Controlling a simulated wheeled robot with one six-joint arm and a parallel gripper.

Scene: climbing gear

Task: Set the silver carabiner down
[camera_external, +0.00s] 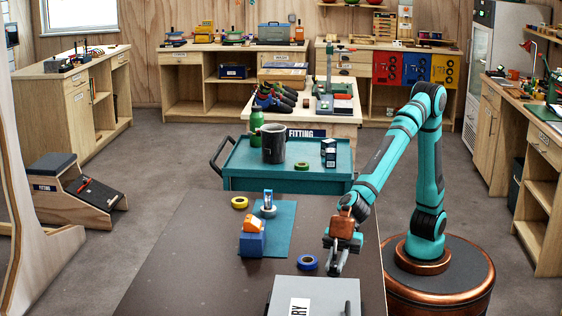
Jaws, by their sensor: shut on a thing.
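My gripper (339,254) is over the right side of the dark table (180,250), just right of a blue tape roll. It points down and is shut on the silver carabiner, a small grey shape low between the fingers that is hard to make out. Whether the carabiner touches the tabletop cannot be told from this view.
The blue tape roll (307,262) and a grey case (340,290) are close to my gripper. A teal mat (283,222) bears a blue block (251,245) with an orange item on top. A yellow tape roll (239,202) lies left. A teal cart (240,160) stands behind.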

